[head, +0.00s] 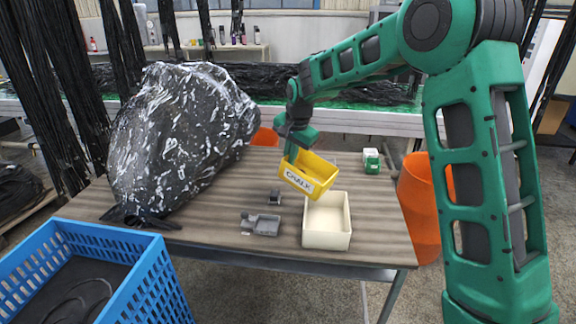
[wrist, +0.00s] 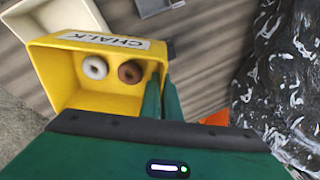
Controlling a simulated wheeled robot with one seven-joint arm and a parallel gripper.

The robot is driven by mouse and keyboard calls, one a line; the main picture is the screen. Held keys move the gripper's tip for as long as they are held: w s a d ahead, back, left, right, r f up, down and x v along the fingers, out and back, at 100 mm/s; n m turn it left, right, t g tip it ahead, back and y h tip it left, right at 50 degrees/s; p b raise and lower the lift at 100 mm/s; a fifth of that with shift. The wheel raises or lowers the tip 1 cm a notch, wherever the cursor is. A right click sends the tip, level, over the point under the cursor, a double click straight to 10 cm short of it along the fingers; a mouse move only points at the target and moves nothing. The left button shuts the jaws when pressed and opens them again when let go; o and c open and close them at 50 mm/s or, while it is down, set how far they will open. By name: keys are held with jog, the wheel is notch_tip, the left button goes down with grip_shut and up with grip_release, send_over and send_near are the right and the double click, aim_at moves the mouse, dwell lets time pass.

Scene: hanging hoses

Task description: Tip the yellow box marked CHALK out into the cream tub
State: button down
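The yellow box marked CHALK (head: 310,176) is held in the air, tilted, above the back left of the cream tub (head: 327,238). My gripper (head: 291,152) has its fingers on either side of one box wall. In the wrist view, the green fingers (wrist: 161,98) straddle that wall of the yellow box (wrist: 60,75), one inside and one outside. A white ring-shaped piece (wrist: 94,67) and a brown one (wrist: 130,72) lie inside the box. The cream tub stands on the table, open at the top; part of it shows in the wrist view (wrist: 75,14). Its visible inside looks empty.
A large black plastic-wrapped bundle (head: 175,130) fills the table's left. Small grey parts (head: 262,224) lie left of the tub. A green and white toy truck (head: 371,161) stands behind right. A blue crate (head: 150,285) is front left, an orange bin (head: 420,205) right.

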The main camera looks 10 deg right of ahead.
jog(key=r+t+y, duration=0.2)
jog(key=shift+s+d+r+t+y, duration=0.3)
jog(key=shift+r+t+y, duration=0.1)
jog(key=s+d+m+t+y, duration=0.4)
jog(key=s+d+t+y, duration=0.7)
jog(key=s+d+t, duration=0.4)
jog(key=shift+s+d+t, duration=0.4)
jog(key=shift+d+t, duration=0.1)
jog(key=shift+t, duration=0.4)
dwell(1.9)
dwell(0.6)
